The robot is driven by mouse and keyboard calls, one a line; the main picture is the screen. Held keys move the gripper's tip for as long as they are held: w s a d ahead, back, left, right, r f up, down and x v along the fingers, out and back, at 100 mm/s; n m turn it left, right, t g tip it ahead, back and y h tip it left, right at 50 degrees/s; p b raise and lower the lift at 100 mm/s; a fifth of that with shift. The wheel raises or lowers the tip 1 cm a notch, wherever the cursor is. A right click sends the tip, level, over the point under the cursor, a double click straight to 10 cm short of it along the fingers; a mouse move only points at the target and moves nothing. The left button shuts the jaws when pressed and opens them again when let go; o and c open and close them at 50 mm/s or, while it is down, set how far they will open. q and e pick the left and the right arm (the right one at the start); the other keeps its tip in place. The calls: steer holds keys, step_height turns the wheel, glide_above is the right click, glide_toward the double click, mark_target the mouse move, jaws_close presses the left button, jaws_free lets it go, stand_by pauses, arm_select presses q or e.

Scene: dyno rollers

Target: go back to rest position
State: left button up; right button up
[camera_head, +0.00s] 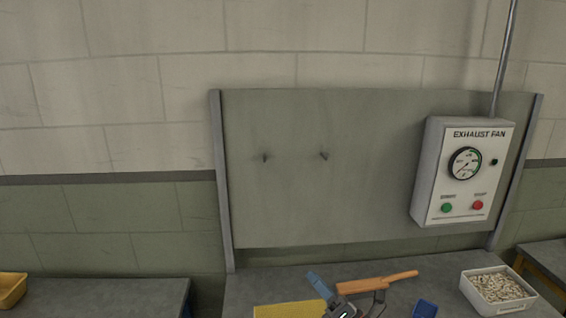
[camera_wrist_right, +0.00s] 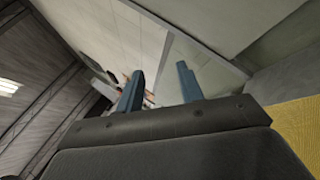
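My right gripper (camera_head: 322,286) shows at the bottom of the head view, low over the front table, with a blue finger pointing up and left. In the right wrist view my right gripper (camera_wrist_right: 160,68) has its two blue fingers apart, with nothing between them. An orange-handled tool (camera_head: 385,281) lies right beside it in the head view; I cannot tell whether they touch. My left gripper is not in view.
A grey table (camera_head: 250,288) stands before a grey board (camera_head: 340,210) with two bare pegs. A yellow item (camera_head: 285,310), a blue item (camera_head: 425,308) and a white bin of small pieces (camera_head: 498,288) are on it. An exhaust fan box (camera_head: 465,172) hangs right.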

steer(key=s+d+f+m+g+h, duration=0.1)
steer(key=s+d+f+m+h, duration=0.2)
steer(key=d+f+m+h, duration=0.65)
steer(key=s+d+f+m+h, duration=0.3)
steer(key=f+m+h, duration=0.3)
steer(key=m, duration=0.8)
steer(key=s+f+m+g, duration=0.4)
steer(key=s+f+g, duration=0.2)
steer(key=s, duration=0.6)
steer(key=s+f+m+g, duration=0.5)
steer(key=s+f+g, duration=0.1)
steer(key=s, duration=0.5)
step_height(320, 180, down, 27)
steer(key=w+a+g, duration=0.1)
steer(key=w, duration=0.1)
steer(key=s+f, duration=0.4)
steer(key=f, duration=0.6)
steer(key=s+f, duration=0.4)
steer(key=f, duration=0.6)
steer(key=shift+a+f+g, duration=0.25)
steer(key=shift+f+g, duration=0.05)
steer(key=shift+g, duration=0.1)
